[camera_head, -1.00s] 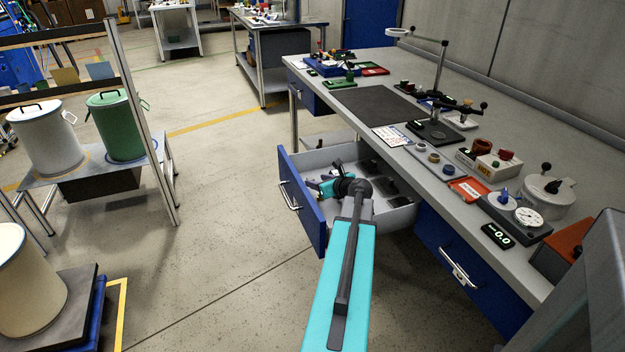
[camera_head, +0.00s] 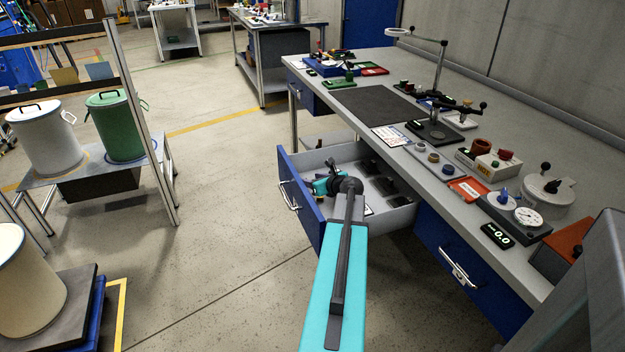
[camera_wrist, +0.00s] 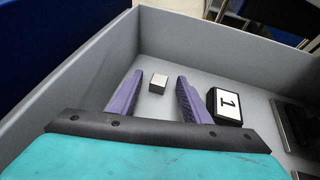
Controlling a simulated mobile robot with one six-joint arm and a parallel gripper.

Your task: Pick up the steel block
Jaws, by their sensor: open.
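The steel block (camera_wrist: 158,83) is a small light-grey block on the drawer floor, in the wrist view. It shows in the gap between the two purple fingers of my gripper (camera_wrist: 156,97), toward their tips. My gripper is open, with nothing between the fingers touching the block that I can see. The open drawer (camera_head: 303,205) has grey walls and a blue front. In the head view my arm reaches into the drawer and hides the block and the fingertips.
A black block marked "1" (camera_wrist: 227,107) lies right of the right finger. Dark flat pieces (camera_head: 381,186) lie further along the drawer. The drawer walls (camera_wrist: 85,70) rise close on the left and back. The workbench (camera_head: 355,62) stands above the drawer.

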